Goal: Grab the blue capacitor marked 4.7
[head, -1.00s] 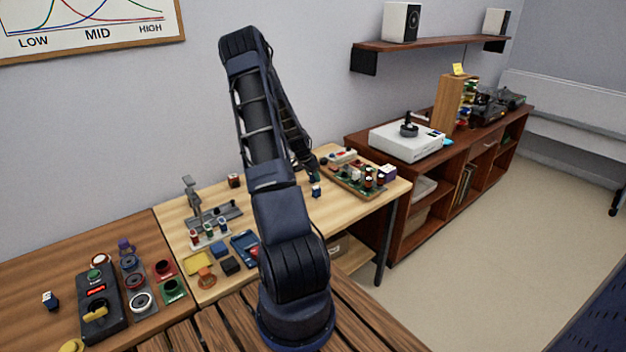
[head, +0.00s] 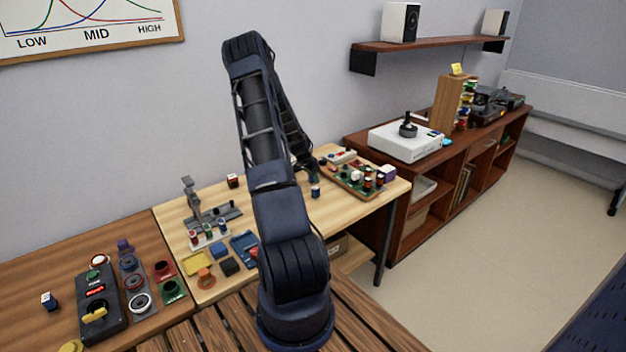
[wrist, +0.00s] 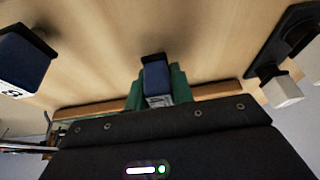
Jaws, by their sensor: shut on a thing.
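In the wrist view, my gripper (wrist: 157,72) has its green fingers on either side of a dark blue capacitor (wrist: 157,80) with a pale lower end. It is shut on this capacitor, close to the wooden tabletop. The marking on it is too small to read. Another blue capacitor (wrist: 24,58) with a white, marked face stands apart at the left of the wrist view.
A green circuit board (head: 352,178) with several components lies right of my arm. A stand (head: 205,215) with small capacitors is at the left. A dark and white part (wrist: 283,90) is at the wrist view's right. The table's right front is clear.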

